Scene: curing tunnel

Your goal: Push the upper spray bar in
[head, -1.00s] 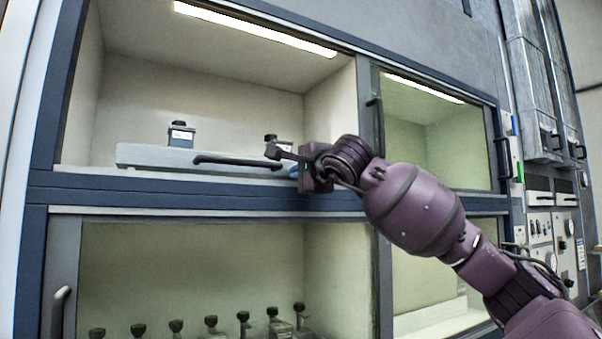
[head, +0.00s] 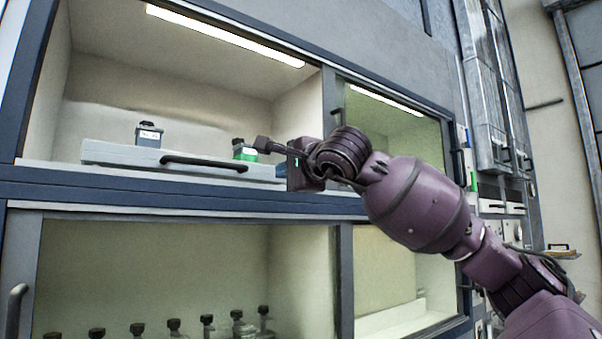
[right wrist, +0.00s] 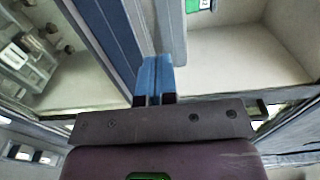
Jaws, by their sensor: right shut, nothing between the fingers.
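The upper spray bar (head: 120,153) is a pale grey bar with a black handle (head: 205,162) on its front, lying on the floor of the upper left compartment. A dark bottle (head: 149,134) and a green-labelled bottle (head: 244,151) stand on or just behind it. My right gripper (head: 281,171) is at the bar's right end, its blue fingers shut and empty. In the right wrist view the blue fingertips (right wrist: 154,62) lie close beside a grey edge of the bar (right wrist: 169,28); I cannot tell whether they touch. My left gripper is not in view.
A blue frame rail (head: 130,195) runs below the upper compartment. The lower compartment holds several dark-capped bottles (head: 207,322). A post (head: 333,120) separates the left compartments from the glazed right ones. Free room shows inside the upper compartment, above the bar.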

